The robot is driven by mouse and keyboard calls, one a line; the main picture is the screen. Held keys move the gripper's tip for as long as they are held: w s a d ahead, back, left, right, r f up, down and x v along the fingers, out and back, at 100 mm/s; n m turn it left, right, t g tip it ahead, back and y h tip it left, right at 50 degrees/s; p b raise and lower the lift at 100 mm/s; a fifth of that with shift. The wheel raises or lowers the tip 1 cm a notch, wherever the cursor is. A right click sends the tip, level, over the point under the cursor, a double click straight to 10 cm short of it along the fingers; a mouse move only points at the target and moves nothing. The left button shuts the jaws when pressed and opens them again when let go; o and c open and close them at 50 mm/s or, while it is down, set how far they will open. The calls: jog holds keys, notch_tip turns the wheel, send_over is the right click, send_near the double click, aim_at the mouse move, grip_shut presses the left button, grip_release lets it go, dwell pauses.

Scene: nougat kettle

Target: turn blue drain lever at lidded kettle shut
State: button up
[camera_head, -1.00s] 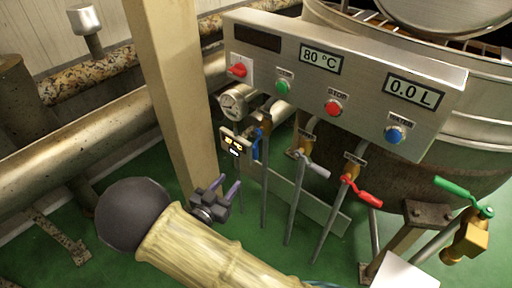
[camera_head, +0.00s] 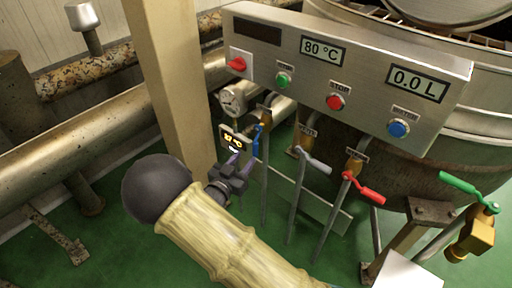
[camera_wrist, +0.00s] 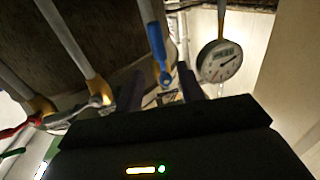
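The blue drain lever (camera_head: 257,141) hangs nearly upright beside a vertical pipe, left of the other levers, below the kettle's control panel. It also shows in the wrist view (camera_wrist: 158,52), its lower end appearing between my two fingers. My gripper (camera_head: 240,163) is open and empty, just left of and below the blue lever in the head view. In the wrist view, my gripper's fingers (camera_wrist: 160,88) are dark and partly shadowed. I cannot tell whether they touch the lever. The kettle (camera_head: 375,165) stands at the right, its lid (camera_head: 440,8) at the top edge.
A grey lever (camera_head: 314,162), a red lever (camera_head: 366,189) and a green lever (camera_head: 468,187) lie to the right. A dial gauge (camera_head: 232,99) and a small display tag (camera_head: 234,142) sit close by the blue lever. A beige post (camera_head: 172,80) stands left of my gripper.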

aim_at(254, 147)
jog(key=b+x, duration=0.1)
jog(key=x, duration=0.7)
jog(key=shift+w+b, duration=0.25)
jog(key=shift+b, duration=0.15)
